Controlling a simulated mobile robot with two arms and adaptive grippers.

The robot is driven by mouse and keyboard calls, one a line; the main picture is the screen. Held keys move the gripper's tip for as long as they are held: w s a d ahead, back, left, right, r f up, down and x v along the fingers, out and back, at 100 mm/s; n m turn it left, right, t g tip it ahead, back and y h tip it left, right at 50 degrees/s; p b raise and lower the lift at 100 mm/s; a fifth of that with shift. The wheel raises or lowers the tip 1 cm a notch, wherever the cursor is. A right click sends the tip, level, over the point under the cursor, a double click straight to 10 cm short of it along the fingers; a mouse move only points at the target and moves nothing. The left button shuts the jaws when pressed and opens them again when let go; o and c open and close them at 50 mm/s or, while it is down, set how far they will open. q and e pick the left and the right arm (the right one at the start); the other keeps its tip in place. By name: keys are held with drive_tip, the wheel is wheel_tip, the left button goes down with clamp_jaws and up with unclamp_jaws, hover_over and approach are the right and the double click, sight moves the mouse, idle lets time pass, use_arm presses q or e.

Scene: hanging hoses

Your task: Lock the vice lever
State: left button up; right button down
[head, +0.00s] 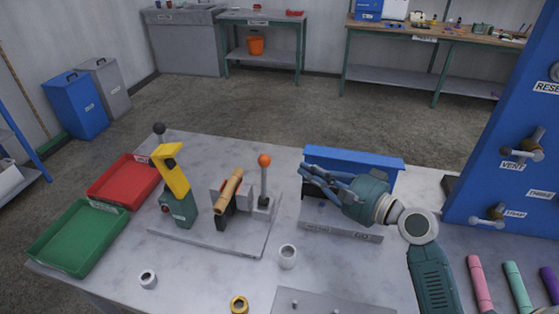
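A vice-like fixture (229,200) on a grey base plate holds a tan rod (230,184) tilted between its jaws. A lever with an orange ball knob (265,160) stands upright at its right side. My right gripper (302,172) is to the right of the orange knob, apart from it, in front of a blue block. Its fingers point left and look empty, but their gap is not clear from this angle. My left gripper is out of view.
A yellow and green device (174,185) with a black-knobbed lever stands left of the vice. Red (125,180) and green (76,238) trays lie at the left. A blue valve panel (510,140) rises at the right.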

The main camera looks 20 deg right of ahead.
sight(264, 179)
drive_tip(key=p+x, duration=0.2)
drive_tip(key=x, duration=0.8)
drive_tip(key=shift+a, duration=0.1)
idle(0.3)
